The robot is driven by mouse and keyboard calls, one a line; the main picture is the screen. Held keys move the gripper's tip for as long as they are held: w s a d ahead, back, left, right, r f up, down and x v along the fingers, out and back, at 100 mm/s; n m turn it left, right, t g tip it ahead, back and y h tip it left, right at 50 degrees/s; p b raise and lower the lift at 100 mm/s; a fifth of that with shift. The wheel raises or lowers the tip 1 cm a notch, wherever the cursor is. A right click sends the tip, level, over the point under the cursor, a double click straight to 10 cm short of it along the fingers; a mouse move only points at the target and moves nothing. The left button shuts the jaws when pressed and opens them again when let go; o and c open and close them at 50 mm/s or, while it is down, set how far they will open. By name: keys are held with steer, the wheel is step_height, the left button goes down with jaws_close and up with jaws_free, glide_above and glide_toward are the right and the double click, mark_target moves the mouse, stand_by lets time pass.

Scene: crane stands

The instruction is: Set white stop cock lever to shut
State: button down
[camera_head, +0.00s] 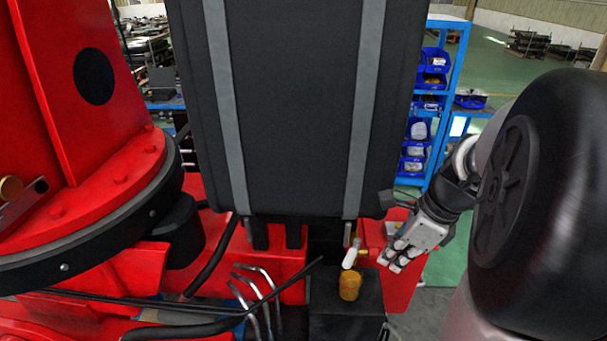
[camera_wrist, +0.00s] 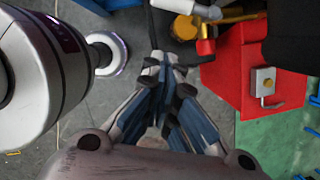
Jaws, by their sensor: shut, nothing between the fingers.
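The white stop cock lever (camera_head: 351,257) is in the head view, below the dark tank, tilted with its lower end towards the lower left. It sits by a brass-coloured fitting. In the wrist view a white piece (camera_wrist: 174,5), probably the lever, is at the top edge, partly cut off, beside a yellow valve body (camera_wrist: 187,28). My gripper (camera_head: 393,264) is just right of the lever in the head view, with a visible gap. Its fingers are shut and empty; in the wrist view the fingertips (camera_wrist: 168,62) meet below the valve.
A black tank (camera_head: 295,100) with grey straps stands above the lever. A red box with a latch (camera_wrist: 262,85) is right of the fingers in the wrist view. An amber cap (camera_head: 350,286) is below the lever. Bent metal levers (camera_head: 262,290) stand to the left.

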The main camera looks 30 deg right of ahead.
mark_target(353, 252)
steer(key=w+a+f, duration=0.2)
steer(key=w, duration=0.1)
steer(key=shift+w+a+f, duration=0.1)
steer(key=shift+w+a, duration=0.15)
steer(key=shift+w+a+m+p, duration=0.1)
steer(key=shift+a+m+p, duration=0.35)
steer(key=shift+m+p, duration=0.3)
